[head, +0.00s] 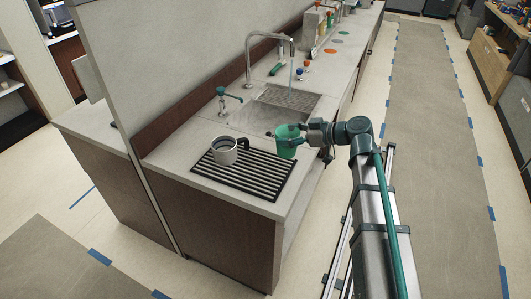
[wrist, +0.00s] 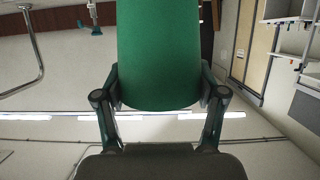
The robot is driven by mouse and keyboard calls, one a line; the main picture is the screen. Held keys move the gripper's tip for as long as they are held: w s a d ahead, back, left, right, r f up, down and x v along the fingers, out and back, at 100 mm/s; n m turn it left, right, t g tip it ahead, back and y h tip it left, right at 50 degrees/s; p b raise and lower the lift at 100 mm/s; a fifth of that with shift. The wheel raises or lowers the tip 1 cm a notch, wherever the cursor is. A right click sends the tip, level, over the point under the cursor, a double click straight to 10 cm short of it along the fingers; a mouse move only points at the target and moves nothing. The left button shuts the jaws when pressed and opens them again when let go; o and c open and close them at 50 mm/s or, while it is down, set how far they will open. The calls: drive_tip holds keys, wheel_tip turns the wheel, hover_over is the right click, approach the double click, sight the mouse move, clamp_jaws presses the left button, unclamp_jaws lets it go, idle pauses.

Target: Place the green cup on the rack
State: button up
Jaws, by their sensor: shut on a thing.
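The green cup (head: 287,141) is held in my gripper (head: 305,136) above the counter, near the front right corner of the sink and the back right end of the rack. In the wrist view the green cup (wrist: 158,55) fills the upper middle, with the fingers of my gripper (wrist: 160,100) shut on both its sides. The rack (head: 258,188) is a black slatted drying mat lying on the counter, left of and below the cup. Whether the cup is partly over the rack is hard to tell.
A grey-white mug (head: 224,151) stands on the rack's left part. The sink (head: 283,107) with a tall faucet (head: 250,60) lies behind the rack. A small teal tap (head: 222,98) stands by the sink. The rack's right and front slats are bare.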

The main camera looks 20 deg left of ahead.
drive_tip(key=a+f, duration=0.2)
drive_tip(key=a+f+p, duration=0.1)
drive_tip(key=a+f, duration=0.1)
drive_tip(key=s+a+f+p, duration=0.1)
drive_tip(key=a+f, duration=0.1)
drive_tip(key=shift+a+f, duration=0.2)
drive_tip(key=shift+f+p, duration=1.05)
drive_tip(key=shift+f, duration=0.6)
drive_tip(key=shift+f+b, duration=0.2)
drive_tip(key=shift+b, duration=0.2)
drive_tip(key=o, duration=1.1)
drive_tip(key=shift+r, duration=0.1)
drive_tip(key=shift+o, duration=0.2)
